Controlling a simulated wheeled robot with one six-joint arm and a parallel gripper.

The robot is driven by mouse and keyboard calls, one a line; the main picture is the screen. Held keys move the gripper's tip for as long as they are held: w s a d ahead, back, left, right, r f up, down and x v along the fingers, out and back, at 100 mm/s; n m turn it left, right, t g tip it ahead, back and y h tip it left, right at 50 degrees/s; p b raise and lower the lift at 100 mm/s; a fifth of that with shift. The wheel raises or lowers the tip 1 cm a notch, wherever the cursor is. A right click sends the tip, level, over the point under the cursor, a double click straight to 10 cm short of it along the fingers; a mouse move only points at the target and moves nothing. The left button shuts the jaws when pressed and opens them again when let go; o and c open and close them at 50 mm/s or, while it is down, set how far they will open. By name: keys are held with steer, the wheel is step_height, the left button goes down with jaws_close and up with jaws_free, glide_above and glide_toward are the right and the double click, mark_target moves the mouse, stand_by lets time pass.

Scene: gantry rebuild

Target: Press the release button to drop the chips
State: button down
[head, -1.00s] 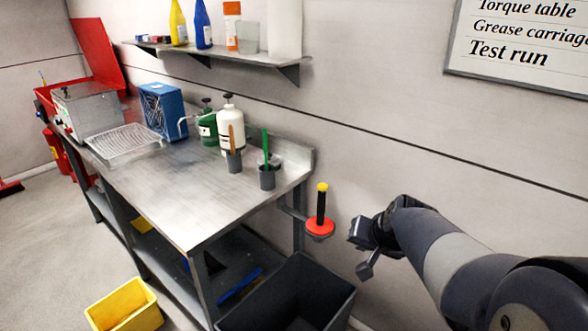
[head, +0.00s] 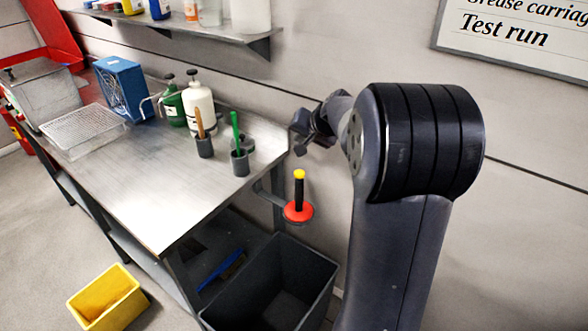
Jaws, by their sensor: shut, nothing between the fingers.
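A tool with a black upright handle (head: 299,196), a yellow cap on top (head: 299,174) and a red disc at its base (head: 298,211) stands on a bracket at the table's right end. The yellow cap looks like the release button. A dark open bin (head: 318,268) stands on the floor below it. I cannot make out any chips. My gripper (head: 302,140) is shut and empty, above and behind the tool near the table's back right corner, apart from the cap in the picture.
The metal table (head: 150,195) holds a green bottle (head: 172,105), a white pump bottle (head: 200,108), two brush cups, a blue fan box (head: 120,88) and a wire rack (head: 83,131). A shelf (head: 200,35) hangs above. A yellow bin (head: 107,300) stands on the floor.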

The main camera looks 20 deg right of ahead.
steer(key=shift+f, duration=0.1)
steer(key=b, duration=0.6)
glide_above(301, 175)
step_height(301, 175, down, 7)
steer(key=shift+f, duration=0.2)
steer(key=shift+f+b, duration=0.5)
steer(key=shift+f, duration=0.2)
steer(key=shift+f, duration=0.1)
stand_by(1.2)
steer(key=shift+f+b, duration=0.25)
steer(key=shift+b, duration=0.3)
steer(key=shift+f+b, duration=0.65)
stand_by(0.5)
steer(key=shift+r, duration=0.15)
steer(key=shift+r+p, duration=0.7)
steer(key=shift+r, duration=0.2)
